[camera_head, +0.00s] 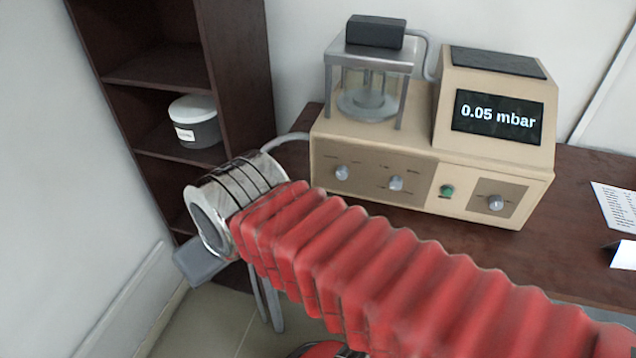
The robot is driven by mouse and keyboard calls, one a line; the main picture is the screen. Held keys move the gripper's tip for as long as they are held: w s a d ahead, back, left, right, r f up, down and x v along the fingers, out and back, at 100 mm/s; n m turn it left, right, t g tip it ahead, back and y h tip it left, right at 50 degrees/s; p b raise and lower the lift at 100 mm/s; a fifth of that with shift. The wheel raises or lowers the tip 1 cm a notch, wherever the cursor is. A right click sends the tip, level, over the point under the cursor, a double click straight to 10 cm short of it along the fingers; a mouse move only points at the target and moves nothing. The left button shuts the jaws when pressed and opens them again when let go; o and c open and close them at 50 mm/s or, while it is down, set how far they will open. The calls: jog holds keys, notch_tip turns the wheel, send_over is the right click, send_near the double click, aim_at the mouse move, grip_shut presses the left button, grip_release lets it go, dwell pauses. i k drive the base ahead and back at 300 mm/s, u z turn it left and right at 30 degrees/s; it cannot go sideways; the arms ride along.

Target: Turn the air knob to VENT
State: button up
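The beige instrument (380,160) stands on the dark table and its display (497,115) reads "0.05 mbar". Its front carries a left grey knob (342,172), a middle grey knob (396,183), a green button (447,191) and a right grey knob (496,202). The knob labels are too small to read, so I cannot tell which is the air knob or its setting. My red-sleeved arm crosses the foreground below the instrument, apart from the knobs in the picture. I cannot make out my gripper's fingers.
A glass chamber (368,92) with a dark block (376,31) on top sits on the instrument's left part. A dark shelf (160,70) holding a grey jar (194,122) stands at the left. Papers (618,205) lie on the table (575,215) at the right.

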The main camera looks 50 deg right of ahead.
aim_at(342, 173)
jog(key=u, duration=1)
jog(key=k, duration=1)
jog(key=u, duration=0.9)
jog(key=i, duration=1)
jog(key=z, duration=0.05)
